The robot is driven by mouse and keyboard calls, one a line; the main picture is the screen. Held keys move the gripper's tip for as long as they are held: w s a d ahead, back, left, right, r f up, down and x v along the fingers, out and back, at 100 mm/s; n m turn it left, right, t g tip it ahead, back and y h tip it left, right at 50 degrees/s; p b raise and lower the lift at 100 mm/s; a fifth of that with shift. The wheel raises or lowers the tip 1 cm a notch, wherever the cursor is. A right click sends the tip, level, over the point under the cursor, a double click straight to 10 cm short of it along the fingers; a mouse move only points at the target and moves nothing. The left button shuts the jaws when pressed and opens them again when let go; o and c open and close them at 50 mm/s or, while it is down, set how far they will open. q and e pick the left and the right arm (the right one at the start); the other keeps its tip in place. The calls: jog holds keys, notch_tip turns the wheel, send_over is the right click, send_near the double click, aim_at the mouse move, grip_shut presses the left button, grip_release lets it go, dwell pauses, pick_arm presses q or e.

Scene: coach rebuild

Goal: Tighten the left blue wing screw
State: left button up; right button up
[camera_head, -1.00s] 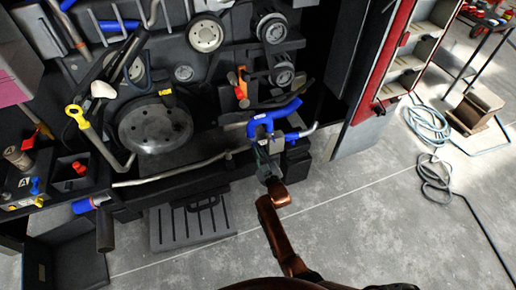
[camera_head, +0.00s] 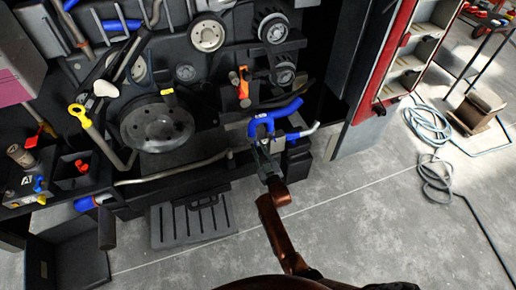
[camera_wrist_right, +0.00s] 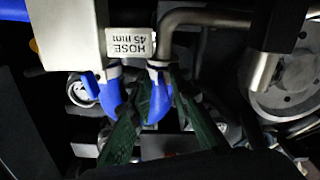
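Two blue wing-like pieces hang side by side in the right wrist view, one at the left (camera_wrist_right: 110,96) and one in the middle (camera_wrist_right: 158,98). I cannot tell surely which is the left wing screw. My right gripper (camera_wrist_right: 160,88) has its two dark green fingers apart, one on each side of the middle blue piece; contact cannot be told. In the head view my right gripper (camera_head: 263,157) is just below a bent blue hose (camera_head: 264,122), at the front of the machine. The wing screws cannot be made out there. My left gripper is not in view.
A metal pipe (camera_wrist_right: 205,18) and an upside-down label reading HOSE 45 mm (camera_wrist_right: 130,42) are close to the fingers. A large pulley (camera_head: 157,125) and a long pipe (camera_head: 185,171) lie left. The floor at right (camera_head: 370,210) is clear up to a coiled hose (camera_head: 427,125).

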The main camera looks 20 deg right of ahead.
jog(key=shift+o, duration=0.3)
jog(key=s, duration=1.2)
jog(key=shift+d, duration=0.15)
